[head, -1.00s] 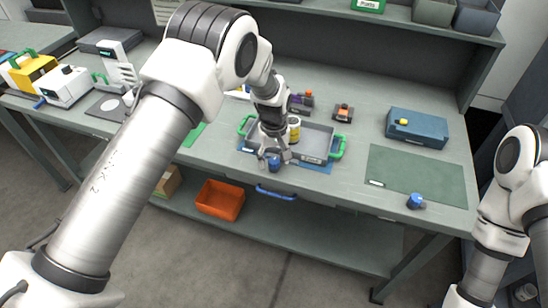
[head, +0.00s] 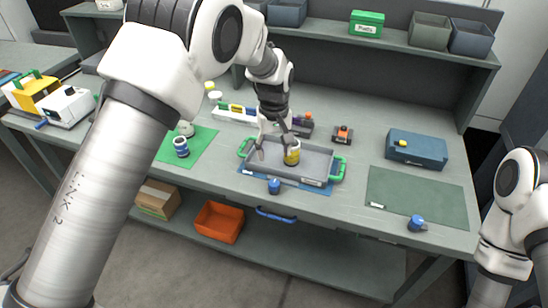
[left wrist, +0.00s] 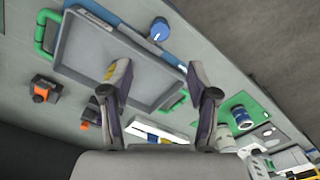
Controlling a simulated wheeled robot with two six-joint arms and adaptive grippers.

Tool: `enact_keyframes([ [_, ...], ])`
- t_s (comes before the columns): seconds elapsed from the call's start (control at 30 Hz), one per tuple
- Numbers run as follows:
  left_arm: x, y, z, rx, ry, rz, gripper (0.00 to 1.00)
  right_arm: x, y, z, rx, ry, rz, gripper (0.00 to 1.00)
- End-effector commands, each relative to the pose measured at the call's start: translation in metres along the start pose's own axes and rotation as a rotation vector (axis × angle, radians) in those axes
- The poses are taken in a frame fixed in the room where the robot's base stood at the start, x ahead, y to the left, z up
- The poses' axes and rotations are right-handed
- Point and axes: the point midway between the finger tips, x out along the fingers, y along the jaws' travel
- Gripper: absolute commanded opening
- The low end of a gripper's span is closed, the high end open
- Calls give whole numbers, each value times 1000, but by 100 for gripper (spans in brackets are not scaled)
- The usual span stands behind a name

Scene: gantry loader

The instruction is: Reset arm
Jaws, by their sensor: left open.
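My left gripper (head: 272,152) is open and empty above the grey tray (head: 318,163). The tray has green handles and lies on a blue mat. A yellow can (head: 292,156) stands in the tray, partly behind one finger. In the left wrist view my open left gripper (left wrist: 158,78) is over the tray (left wrist: 85,58), with the can (left wrist: 111,72) partly hidden by the left finger. A blue knob-like piece (head: 274,186) stands in front of the tray, apart from the gripper; it also shows in the wrist view (left wrist: 159,29). My right gripper is out of view.
A blue box (head: 417,150) stands at right, behind a dark green mat (head: 415,196) with another blue knob piece (head: 417,223) near it. A blue-and-white can (head: 181,147) stands on a green mat. An orange bin (head: 218,222) is below.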

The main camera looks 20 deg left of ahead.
Motion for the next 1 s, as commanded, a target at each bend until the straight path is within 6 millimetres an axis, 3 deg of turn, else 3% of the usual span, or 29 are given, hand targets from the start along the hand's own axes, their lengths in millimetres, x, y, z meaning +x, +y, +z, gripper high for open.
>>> enact_keyframes([
  [0.37, 3, 0, 1, 0, -4, -2, 60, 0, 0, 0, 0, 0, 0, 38],
  [0.47, 29, -7, 6, -6, -44, -22, 60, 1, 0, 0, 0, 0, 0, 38],
  [0.53, 62, -22, 18, -21, -109, -55, 60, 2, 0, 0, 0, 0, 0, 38],
  [0.67, 138, -79, 72, -53, -276, -161, 60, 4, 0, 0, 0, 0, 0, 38],
  [0.8, 215, -152, 145, -32, -379, -225, 60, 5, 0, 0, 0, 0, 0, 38],
  [0.9, 254, -208, 207, 34, -410, -231, 60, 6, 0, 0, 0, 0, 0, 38],
  [1.0, 271, -260, 270, 159, -389, -191, 60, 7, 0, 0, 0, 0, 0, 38],
])
